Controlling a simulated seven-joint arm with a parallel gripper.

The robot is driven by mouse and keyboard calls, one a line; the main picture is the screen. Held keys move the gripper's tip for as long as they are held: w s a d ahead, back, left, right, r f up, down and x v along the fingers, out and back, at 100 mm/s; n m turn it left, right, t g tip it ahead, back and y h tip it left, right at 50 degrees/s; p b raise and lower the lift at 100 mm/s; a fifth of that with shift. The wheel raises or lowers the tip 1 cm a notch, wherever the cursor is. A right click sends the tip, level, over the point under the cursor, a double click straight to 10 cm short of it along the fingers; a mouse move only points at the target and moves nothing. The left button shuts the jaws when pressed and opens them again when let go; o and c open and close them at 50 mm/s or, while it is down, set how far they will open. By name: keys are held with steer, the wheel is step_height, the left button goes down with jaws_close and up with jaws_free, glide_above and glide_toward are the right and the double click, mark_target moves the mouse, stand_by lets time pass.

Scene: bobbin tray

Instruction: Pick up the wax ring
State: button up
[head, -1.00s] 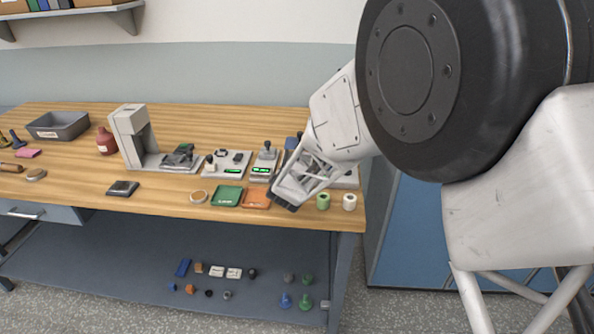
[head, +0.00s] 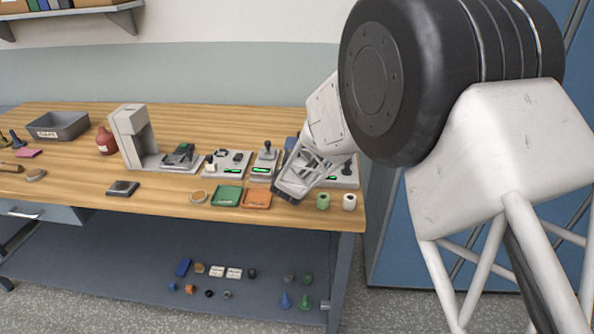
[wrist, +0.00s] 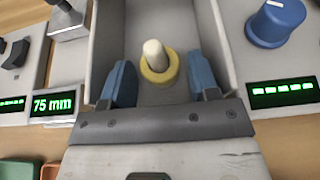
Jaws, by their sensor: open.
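In the wrist view a yellow ring (wrist: 158,76), which looks like the wax ring, sits around the base of an upright cream peg (wrist: 153,54). It lies within a grey tray with raised side walls (wrist: 105,45). My gripper (wrist: 160,83) is open, with one blue finger to the left of the ring and one to the right, and a gap shows on both sides. In the head view my gripper (head: 285,193) is over the right part of the bench, and the ring is hidden there.
A blue knob (wrist: 277,20) and a green display (wrist: 283,92) stand right of the tray; a "75 mm" display (wrist: 56,103) stands left. In the head view, green (head: 226,196) and orange (head: 257,198) trays and two spools (head: 323,201) line the front edge.

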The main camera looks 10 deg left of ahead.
stand_by(0.5)
steer(key=c, duration=0.7)
steer(key=shift+r, duration=0.15)
step_height(320, 180, up, 10)
steer(key=shift+f, duration=0.1)
stand_by(0.4)
stand_by(0.5)
